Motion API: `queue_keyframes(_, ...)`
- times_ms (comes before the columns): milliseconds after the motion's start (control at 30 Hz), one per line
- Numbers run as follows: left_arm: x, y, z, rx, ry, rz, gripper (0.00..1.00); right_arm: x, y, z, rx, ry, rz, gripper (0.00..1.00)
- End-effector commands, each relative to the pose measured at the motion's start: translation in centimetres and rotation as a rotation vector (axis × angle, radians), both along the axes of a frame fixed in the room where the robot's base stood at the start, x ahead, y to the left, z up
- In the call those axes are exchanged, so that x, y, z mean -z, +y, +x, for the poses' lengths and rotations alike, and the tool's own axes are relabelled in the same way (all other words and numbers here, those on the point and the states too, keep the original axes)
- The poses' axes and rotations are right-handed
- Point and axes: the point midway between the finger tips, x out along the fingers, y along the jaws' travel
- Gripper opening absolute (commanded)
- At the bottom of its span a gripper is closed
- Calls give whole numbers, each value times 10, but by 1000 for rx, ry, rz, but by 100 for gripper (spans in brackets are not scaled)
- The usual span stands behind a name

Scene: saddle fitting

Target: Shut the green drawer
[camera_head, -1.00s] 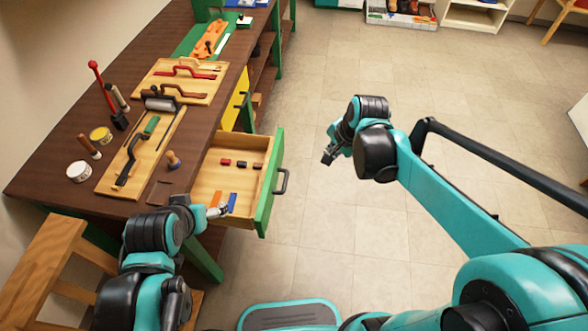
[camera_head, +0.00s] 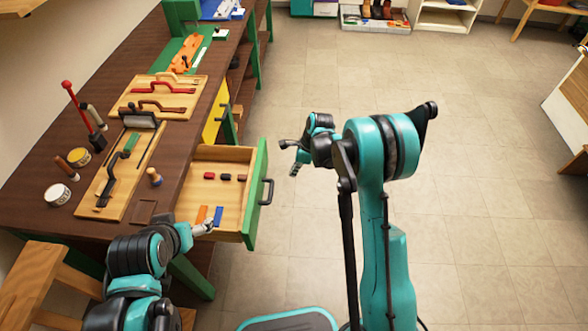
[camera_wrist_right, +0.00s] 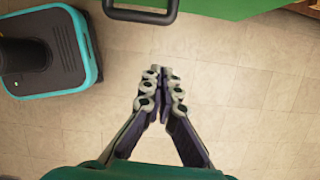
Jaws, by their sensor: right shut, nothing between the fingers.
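The green drawer is pulled out of the bench, with its green front (camera_head: 257,195) facing right and a dark handle (camera_head: 267,191) on it. Its wooden inside holds several small red, dark, orange and blue pieces. In the right wrist view the handle (camera_wrist_right: 140,14) and green front (camera_wrist_right: 225,8) show at the top edge. My right gripper (camera_head: 291,162) is in the air to the right of the drawer front, apart from the handle. Its fingers (camera_wrist_right: 162,82) are together and empty. My left gripper (camera_head: 208,226) is at the drawer's near side; its fingers are too small to read.
The brown bench (camera_head: 60,185) carries boards with tools, tins and a red-handled tool. A yellow drawer (camera_head: 213,117) lies farther along and a wooden stool (camera_head: 40,275) stands at the near left. Open tiled floor (camera_head: 480,200) lies to the right.

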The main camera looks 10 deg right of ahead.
Motion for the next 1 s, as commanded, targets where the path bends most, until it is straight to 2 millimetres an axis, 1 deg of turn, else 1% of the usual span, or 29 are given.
queue_keyframes(33, 7, 0, 0, 0, 0, 0, 81, 15, 4, 1, -2, -1, 0, 0)
queue_keyframes(200, 18, 0, 0, 0, 0, 0, 81, 50, 14, 5, -2, -1, 0, 0)
queue_keyframes(267, 21, 0, 0, 0, 0, 0, 81, 60, 17, 6, -2, -1, -1, 0)
queue_keyframes(300, 23, 0, 0, 0, 0, 0, 81, 59, 26, 9, -5, -1, -1, 0)
queue_keyframes(333, 24, 0, 0, 0, 0, 0, 81, 59, 31, 10, -5, -1, -1, 0)
queue_keyframes(500, 28, 0, 0, 0, 0, 0, 81, 61, 47, 16, -3, -1, 0, 0)
queue_keyframes(667, 29, 0, 0, 0, 0, 0, 81, 61, 53, 19, -2, -1, 1, 0)
queue_keyframes(1000, 29, 0, 0, 0, 0, 0, 81, 61, 54, 18, -2, -2, 0, 0)
